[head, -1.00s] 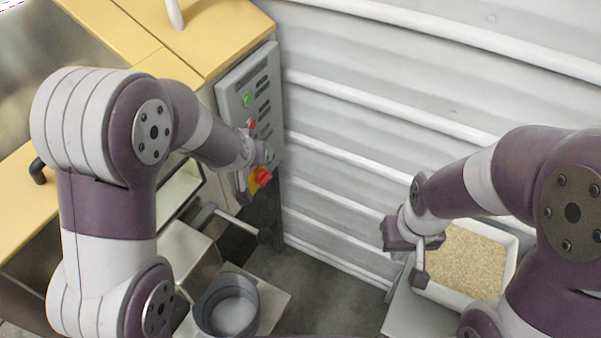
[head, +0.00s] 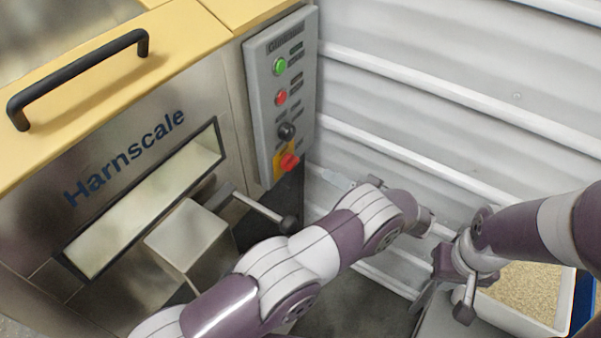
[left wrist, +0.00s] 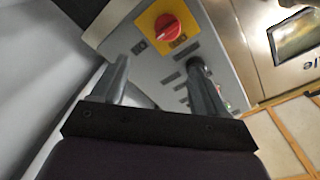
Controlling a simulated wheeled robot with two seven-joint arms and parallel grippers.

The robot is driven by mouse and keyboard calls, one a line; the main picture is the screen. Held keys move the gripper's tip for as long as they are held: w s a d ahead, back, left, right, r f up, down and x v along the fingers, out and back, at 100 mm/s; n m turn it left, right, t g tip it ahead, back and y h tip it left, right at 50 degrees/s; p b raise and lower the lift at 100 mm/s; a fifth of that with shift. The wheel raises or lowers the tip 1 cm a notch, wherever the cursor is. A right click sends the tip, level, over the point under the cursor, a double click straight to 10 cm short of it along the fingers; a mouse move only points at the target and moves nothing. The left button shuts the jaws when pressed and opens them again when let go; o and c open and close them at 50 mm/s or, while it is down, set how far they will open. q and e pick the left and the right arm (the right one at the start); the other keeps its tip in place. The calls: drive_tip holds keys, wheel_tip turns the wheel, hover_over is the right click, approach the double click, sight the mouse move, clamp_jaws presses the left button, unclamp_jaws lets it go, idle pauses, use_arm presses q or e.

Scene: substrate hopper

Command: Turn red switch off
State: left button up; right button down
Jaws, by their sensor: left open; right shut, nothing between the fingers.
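The red switch (head: 288,162) is a red knob on a yellow plate, low on a grey control panel (head: 262,120). It also shows in the left wrist view (left wrist: 168,28), just beyond my fingertips, with its ridge slanted. My left gripper (head: 338,179) is to the right of the switch in the head view, pointing toward the panel and apart from the knob. Its two fingers show spread and empty in the left wrist view (left wrist: 158,62). My right gripper (head: 462,300) is at the lower right, shut and empty; its fingertips are hard to make out.
A green button (head: 279,66), a red button (head: 281,97) and a black knob (head: 286,131) sit above the switch. A lever (head: 262,207) sticks out below the panel. A white tray of grain (head: 553,326) stands at lower right. A ribbed wall (head: 420,110) is behind.

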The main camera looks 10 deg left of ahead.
sight(295, 165)
use_arm(q)
drive_tip(key=shift+g+y, duration=0.3)
drive_tip(key=shift+g, duration=0.1)
drive_tip(key=x, duration=0.4)
drive_tip(key=p+x, duration=0.1)
drive_tip(key=x, duration=0.3)
drive_tip(key=s+x, duration=0.1)
drive_tip(key=x, duration=0.3)
drive_tip(key=shift+s+a+f+p, duration=0.1)
drive_tip(key=shift+a+f+p, duration=0.1)
drive_tip(key=shift+f+p, duration=0.2)
drive_tip(key=c, duration=1.1)
drive_tip(key=shift+o, duration=0.2)
